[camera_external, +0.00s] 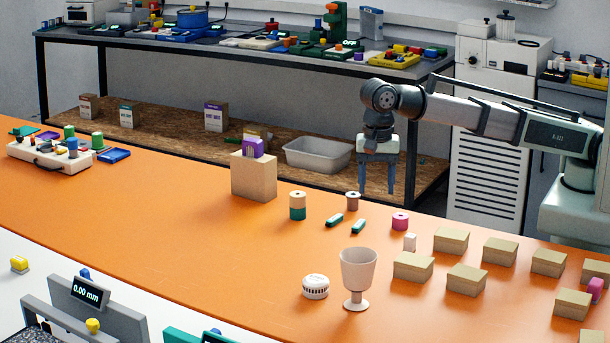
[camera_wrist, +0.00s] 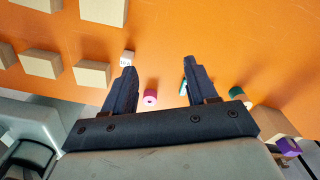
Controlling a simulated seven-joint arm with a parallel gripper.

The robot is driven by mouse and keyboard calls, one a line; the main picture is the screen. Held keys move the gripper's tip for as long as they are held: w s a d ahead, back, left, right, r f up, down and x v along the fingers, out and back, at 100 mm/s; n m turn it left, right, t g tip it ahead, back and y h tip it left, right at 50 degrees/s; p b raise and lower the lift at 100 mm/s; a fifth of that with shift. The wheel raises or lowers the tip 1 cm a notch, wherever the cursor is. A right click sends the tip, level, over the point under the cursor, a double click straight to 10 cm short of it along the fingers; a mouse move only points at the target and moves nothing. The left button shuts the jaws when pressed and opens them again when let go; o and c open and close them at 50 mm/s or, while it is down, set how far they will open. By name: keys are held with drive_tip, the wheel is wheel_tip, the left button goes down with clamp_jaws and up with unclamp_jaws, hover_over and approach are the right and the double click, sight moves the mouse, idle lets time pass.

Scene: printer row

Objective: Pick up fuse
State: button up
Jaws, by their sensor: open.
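No object is clearly readable as the fuse. A small upright white block with a marking (camera_external: 410,242) stands on the orange table; it also shows just beyond the left fingertip in the wrist view (camera_wrist: 127,58). A pink spool-like piece (camera_external: 400,221) stands behind it, and shows between the fingers in the wrist view (camera_wrist: 150,97). Two small green pieces (camera_external: 334,220) (camera_external: 358,227) lie to their left; one is partly hidden by the right finger in the wrist view (camera_wrist: 182,89). My gripper (camera_external: 377,190) is open and empty above the table's far edge, pointing down, also in the wrist view (camera_wrist: 159,65).
Several tan boxes (camera_external: 413,266) stand to the right. A white goblet (camera_external: 358,272) and a round white piece (camera_external: 315,286) are in front. A tan-and-green spool (camera_external: 297,206), a brown spool (camera_external: 352,201) and a tall tan box (camera_external: 254,178) stand left. Orange table left of these is mostly clear.

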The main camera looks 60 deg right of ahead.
drive_tip(key=s+d+f+m, duration=0.3)
drive_tip(key=s+d, duration=0.3)
drive_tip(key=d, duration=0.3)
drive_tip(key=m, duration=0.2)
hover_over(410, 235)
drive_tip(key=f, duration=0.7)
drive_tip(key=shift+s+d, duration=0.1)
drive_tip(key=shift+d, duration=0.1)
drive_tip(key=shift+a+f, duration=0.15)
drive_tip(key=shift+f, duration=3.25)
drive_tip(key=c, duration=1)
